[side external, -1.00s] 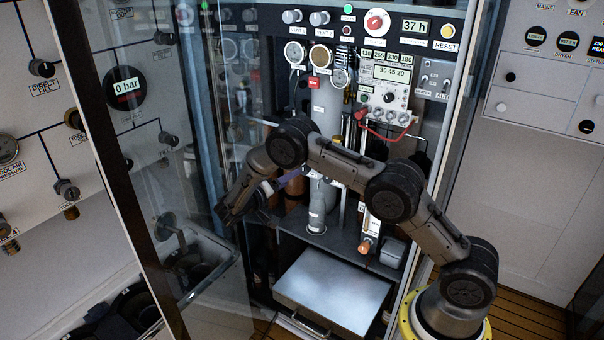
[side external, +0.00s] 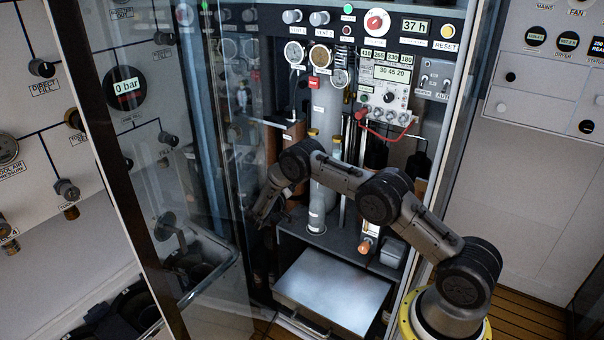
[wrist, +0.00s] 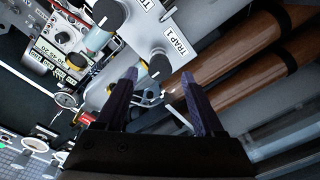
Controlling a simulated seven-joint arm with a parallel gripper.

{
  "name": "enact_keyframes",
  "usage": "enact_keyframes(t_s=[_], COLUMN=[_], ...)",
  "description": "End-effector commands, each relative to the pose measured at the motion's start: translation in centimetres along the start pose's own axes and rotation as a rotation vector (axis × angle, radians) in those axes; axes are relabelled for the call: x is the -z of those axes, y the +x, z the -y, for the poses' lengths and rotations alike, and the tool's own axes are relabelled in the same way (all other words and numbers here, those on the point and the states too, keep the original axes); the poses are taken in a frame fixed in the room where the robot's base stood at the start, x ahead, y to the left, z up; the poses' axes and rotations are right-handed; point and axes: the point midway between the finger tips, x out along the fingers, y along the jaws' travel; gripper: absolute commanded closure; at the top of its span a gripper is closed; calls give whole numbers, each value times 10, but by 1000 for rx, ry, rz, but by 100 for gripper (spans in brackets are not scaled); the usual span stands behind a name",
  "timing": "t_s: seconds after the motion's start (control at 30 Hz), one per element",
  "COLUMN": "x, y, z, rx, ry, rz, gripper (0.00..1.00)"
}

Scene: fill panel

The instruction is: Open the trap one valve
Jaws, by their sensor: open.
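The trap one valve is a black knob (wrist: 159,66) on a grey plate, beside a white "TRAP 1" label (wrist: 178,40), in the wrist view. My gripper (wrist: 160,77) is open and empty, with its two dark purple fingers on either side of the knob in the picture. The knob appears just beyond the fingertips; I cannot tell the exact gap. In the side external view my gripper (side external: 262,214) is low at the left of the cabinet interior, partly behind the glass door. I cannot pick out the trap one knob there.
A second black knob (wrist: 108,14) is on the same plate, next to a partly cut-off label. Brown cylinders (wrist: 245,60) run close by on the right. The open glass door (side external: 190,150) stands left of my arm. A metal drawer (side external: 333,287) lies below.

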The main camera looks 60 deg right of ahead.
Motion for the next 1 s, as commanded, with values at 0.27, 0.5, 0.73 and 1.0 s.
enact_keyframes(t_s=[0.27, 0.5, 0.73, 1.0], x=[0, 0, 0, 0], y=[29, 32, 32, 32], z=[0, 0, 0, 0], rx=[0, 0, 0, -1], ry=[1, 0, 1, 1], rz=[0, 0, 0, 0], gripper=[30, 30, 53, 100])
